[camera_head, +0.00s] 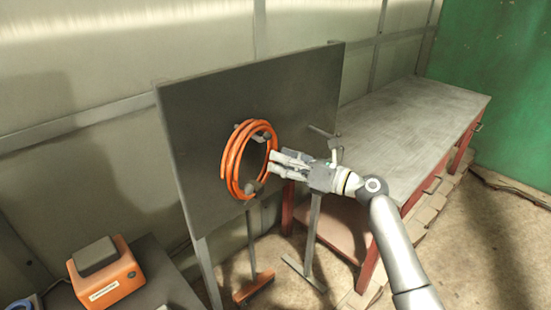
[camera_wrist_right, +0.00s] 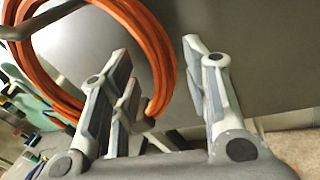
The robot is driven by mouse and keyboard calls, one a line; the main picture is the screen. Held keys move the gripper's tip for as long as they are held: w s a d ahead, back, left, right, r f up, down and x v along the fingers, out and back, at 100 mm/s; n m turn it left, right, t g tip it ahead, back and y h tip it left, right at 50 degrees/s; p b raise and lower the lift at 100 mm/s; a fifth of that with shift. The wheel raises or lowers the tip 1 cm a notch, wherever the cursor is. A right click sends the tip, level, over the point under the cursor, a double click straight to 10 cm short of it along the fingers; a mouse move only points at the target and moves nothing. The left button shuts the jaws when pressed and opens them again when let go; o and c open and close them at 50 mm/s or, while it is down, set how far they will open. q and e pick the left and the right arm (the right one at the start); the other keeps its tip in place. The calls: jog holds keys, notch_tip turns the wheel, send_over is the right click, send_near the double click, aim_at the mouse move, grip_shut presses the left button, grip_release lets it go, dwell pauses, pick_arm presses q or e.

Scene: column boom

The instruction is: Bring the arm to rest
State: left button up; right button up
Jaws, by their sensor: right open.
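My right gripper (camera_head: 274,162) is open and empty in front of the dark upright panel (camera_head: 290,95) in the head view. Its fingers point left toward an orange coiled hose (camera_head: 228,165) that hangs on the panel. Whether a fingertip touches the coil is unclear. My left gripper is not in view.
A grey-topped workbench (camera_head: 410,125) with red legs stands right of the panel. An orange box (camera_head: 108,283) with a dark top sits on a dark surface at lower left. A green wall (camera_head: 500,90) is at the right. Open floor (camera_head: 480,250) lies at lower right.

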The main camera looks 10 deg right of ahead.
jog(key=v, duration=0.9)
jog(key=d+f+m+t+h+b, duration=0.1)
jog(key=d+f+m+t+h, duration=0.15)
jog(key=f+m, duration=0.8)
jog(key=d+f+m+t+h, duration=0.25)
jog(key=f+m, duration=0.45)
jog(key=f, duration=0.6)
jog(key=s+d+f+m+g+h, duration=0.1)
jog(key=s+f+m+g+h, duration=0.15)
jog(key=s+f+m, duration=0.65)
jog(key=s+d+f+m+g+h, duration=0.2)
jog(key=s+f+h, duration=0.15)
jog(key=f, duration=1.15)
jog(key=s+a+f+m+g+h+b, duration=0.15)
jog(key=s+f+m+g, duration=0.5)
jog(key=s+f, duration=1.2)
jog(key=s+a+f+m+g, duration=0.1)
jog(key=s+f+m+g, duration=0.1)
jog(key=s, duration=0.9)
jog(key=s+a+f+m+g+h, duration=0.1)
jog(key=s+a+f+m+g, duration=0.1)
jog(key=s, duration=1)
jog(key=shift+f+g, duration=0.4)
